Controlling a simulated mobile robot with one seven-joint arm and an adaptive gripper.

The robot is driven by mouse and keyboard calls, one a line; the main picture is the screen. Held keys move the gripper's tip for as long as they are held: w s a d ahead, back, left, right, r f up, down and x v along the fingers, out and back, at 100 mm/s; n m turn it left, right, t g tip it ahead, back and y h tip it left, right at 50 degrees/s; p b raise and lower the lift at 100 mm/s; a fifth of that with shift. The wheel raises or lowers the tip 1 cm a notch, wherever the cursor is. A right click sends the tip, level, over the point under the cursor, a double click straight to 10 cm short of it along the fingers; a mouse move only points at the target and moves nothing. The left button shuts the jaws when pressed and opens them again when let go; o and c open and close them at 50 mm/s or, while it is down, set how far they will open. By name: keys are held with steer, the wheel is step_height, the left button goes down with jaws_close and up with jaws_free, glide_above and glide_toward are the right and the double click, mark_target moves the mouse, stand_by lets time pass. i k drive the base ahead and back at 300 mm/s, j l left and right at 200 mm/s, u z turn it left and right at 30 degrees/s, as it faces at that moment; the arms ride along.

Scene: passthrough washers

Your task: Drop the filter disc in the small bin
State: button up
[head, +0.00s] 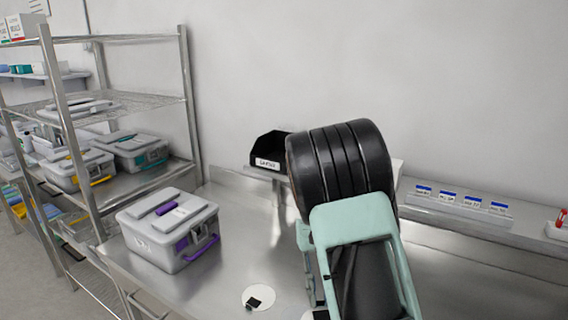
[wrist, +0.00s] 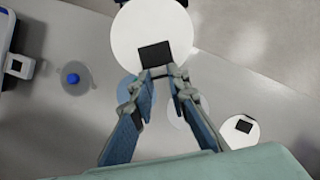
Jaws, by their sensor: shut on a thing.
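In the wrist view my gripper (wrist: 163,80) is shut on the dark square tab of a white filter disc (wrist: 135,28). The disc extends beyond the fingertips and looks raised above the steel surface. In the head view my arm hides the fingertips and most of what they hold. A small black bin (head: 268,150) with a white label stands at the back by the wall, left of my arm. A second white disc with a black tab (head: 250,290) lies on the bench; a similar disc (wrist: 232,135) shows at the right in the wrist view.
A grey lidded box (head: 150,245) with purple latches stands on the bench at left. A rack (head: 185,100) holds more boxes. A tray with blue-marked items (head: 455,205) sits on the back ledge. Pale round shapes (wrist: 128,85) show under the fingers. Some bench between box and arm is clear.

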mark_target(280, 150)
steer(key=i+j+z, duration=0.1)
steer(key=z, duration=0.25)
steer(key=j+z, duration=0.3)
steer(key=i+j+z, duration=0.15)
steer(key=j+z, duration=0.15)
steer(key=j, duration=0.2)
steer(key=i+j+z, duration=0.1)
steer(key=j, duration=1)
steer(key=j+z, duration=0.15)
steer(key=j, duration=0.9)
